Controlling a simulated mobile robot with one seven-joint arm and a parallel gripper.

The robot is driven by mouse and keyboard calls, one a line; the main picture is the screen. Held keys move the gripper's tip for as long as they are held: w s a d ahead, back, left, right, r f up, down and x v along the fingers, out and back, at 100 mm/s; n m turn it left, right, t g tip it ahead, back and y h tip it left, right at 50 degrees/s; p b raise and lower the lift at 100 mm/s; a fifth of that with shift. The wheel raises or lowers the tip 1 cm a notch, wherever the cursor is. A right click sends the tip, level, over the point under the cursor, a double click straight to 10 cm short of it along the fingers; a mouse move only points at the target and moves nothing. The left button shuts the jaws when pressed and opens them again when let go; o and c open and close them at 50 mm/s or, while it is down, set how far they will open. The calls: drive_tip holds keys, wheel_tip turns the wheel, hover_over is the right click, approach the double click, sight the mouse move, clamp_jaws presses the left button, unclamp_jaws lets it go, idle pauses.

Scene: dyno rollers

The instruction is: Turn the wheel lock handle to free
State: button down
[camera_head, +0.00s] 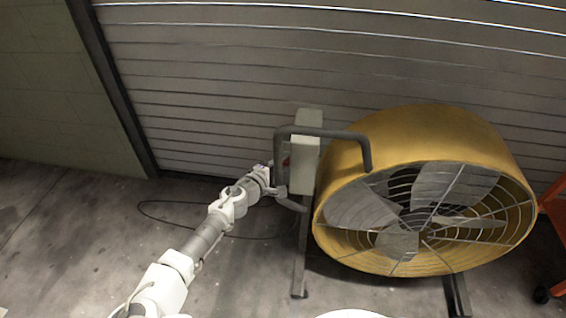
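A large yellow drum fan (345,150) with a wire grille stands on the floor at right. A dark grey bent tube handle (340,134) runs from its rim past a pale grey box (306,150) and down the box's left side. A small red patch shows on the box's left. No part is plainly marked as a wheel lock handle. My white arm reaches up from the bottom left. My gripper (280,190) is at the lower left of the box, at or right beside the grey tube. Its fingers are too small to make out, and contact is unclear.
A ribbed metal shutter (220,90) stands behind the fan. A thin black cable (160,217) loops on the concrete floor under my arm. The fan's metal feet (300,270) stick out forward. An orange wheeled thing (556,215) is at the right edge. The left floor is clear.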

drive_tip(key=shift+d+r, duration=0.1)
drive_tip(key=shift+d, duration=0.05)
drive_tip(key=shift+s+r+p, duration=0.1)
drive_tip(key=shift+r+p, duration=0.05)
drive_tip(key=shift+p, duration=0.45)
drive_tip(key=shift+d+r+g+p, duration=0.2)
drive_tip(key=shift+g+p, duration=0.4)
drive_tip(key=shift+p, duration=0.55)
drive_tip(key=shift+g+p, duration=0.4)
drive_tip(key=shift+p, duration=0.55)
drive_tip(key=shift+f+n+g+y+p, duration=0.3)
drive_tip(key=shift+g+y+p, duration=0.1)
drive_tip(key=shift+p, duration=0.1)
drive_tip(key=c, duration=0.9)
unclamp_jaws()
drive_tip(key=shift+d, duration=0.1)
drive_tip(key=p+v, duration=0.3)
drive_tip(key=v, duration=1.4)
drive_tip(key=shift+s+a+r, duration=0.1)
drive_tip(key=shift+a+r, duration=0.05)
drive_tip(key=shift+a, duration=0.25)
